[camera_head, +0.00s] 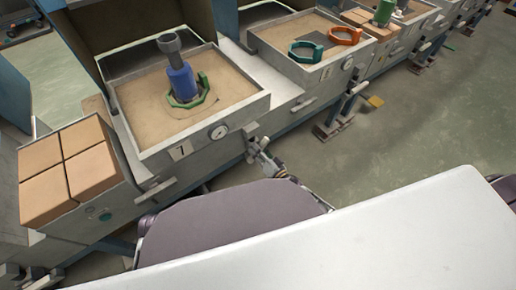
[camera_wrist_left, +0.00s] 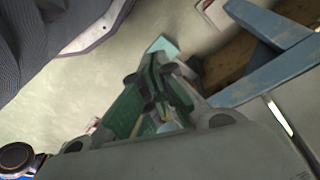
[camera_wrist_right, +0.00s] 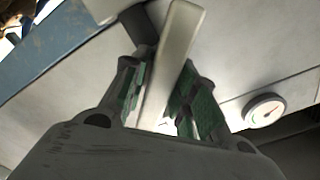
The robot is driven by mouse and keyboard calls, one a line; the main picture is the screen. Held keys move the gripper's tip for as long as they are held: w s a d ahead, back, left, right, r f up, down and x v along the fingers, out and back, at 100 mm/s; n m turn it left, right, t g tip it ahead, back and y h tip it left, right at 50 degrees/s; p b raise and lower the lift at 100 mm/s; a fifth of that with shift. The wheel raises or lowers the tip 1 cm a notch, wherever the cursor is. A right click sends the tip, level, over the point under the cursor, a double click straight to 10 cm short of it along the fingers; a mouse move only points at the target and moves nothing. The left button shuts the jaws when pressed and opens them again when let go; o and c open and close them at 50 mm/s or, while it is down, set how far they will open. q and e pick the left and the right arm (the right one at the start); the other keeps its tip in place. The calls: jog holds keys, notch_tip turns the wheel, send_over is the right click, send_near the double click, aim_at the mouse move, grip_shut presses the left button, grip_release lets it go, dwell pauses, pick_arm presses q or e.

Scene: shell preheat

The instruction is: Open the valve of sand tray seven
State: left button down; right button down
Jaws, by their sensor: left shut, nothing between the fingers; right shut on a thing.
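Sand tray seven (camera_head: 222,118) has a label reading 7 (camera_head: 180,150) and a round gauge (camera_head: 218,132) on its front wall. In its sand a blue and grey part (camera_head: 181,80) stands upright inside a green ring (camera_head: 187,99). My right gripper (camera_head: 256,149) is at the tray's front, right of the gauge. In the right wrist view it is shut on a pale valve lever (camera_wrist_right: 172,58), which lies between its green finger pads. The gauge (camera_wrist_right: 264,110) shows to the right there.
Several tan blocks (camera_head: 68,170) sit on a unit at the left. A further tray (camera_head: 262,48) with green and orange rings stands to the right, with other levers (camera_head: 303,104) along the fronts. A white surface (camera_head: 330,240) fills the foreground. Open floor (camera_head: 420,130) lies right.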

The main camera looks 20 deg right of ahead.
jog(key=n+p, duration=0.2)
jog(key=n, duration=0.3)
jog(key=shift+n, duration=0.3)
pick_arm(q)
notch_tip(320, 180, down, 6)
jog(key=a+p, duration=0.1)
jog(key=shift+s+a+g, duration=0.15)
jog(key=shift+s+g, duration=0.15)
jog(key=shift+s, duration=0.15)
pick_arm(e)
jog(key=shift+f+n, duration=0.1)
jog(key=shift+n, duration=1.6)
pick_arm(q)
jog(key=shift+f+y, duration=0.1)
jog(key=shift+y, duration=0.2)
pick_arm(e)
jog(key=c, duration=1.3)
grip_release()
pick_arm(q)
jog(key=shift+w, duration=0.1)
pick_arm(e)
jog(key=shift+s, duration=0.15)
jog(key=shift+v, duration=5.95)
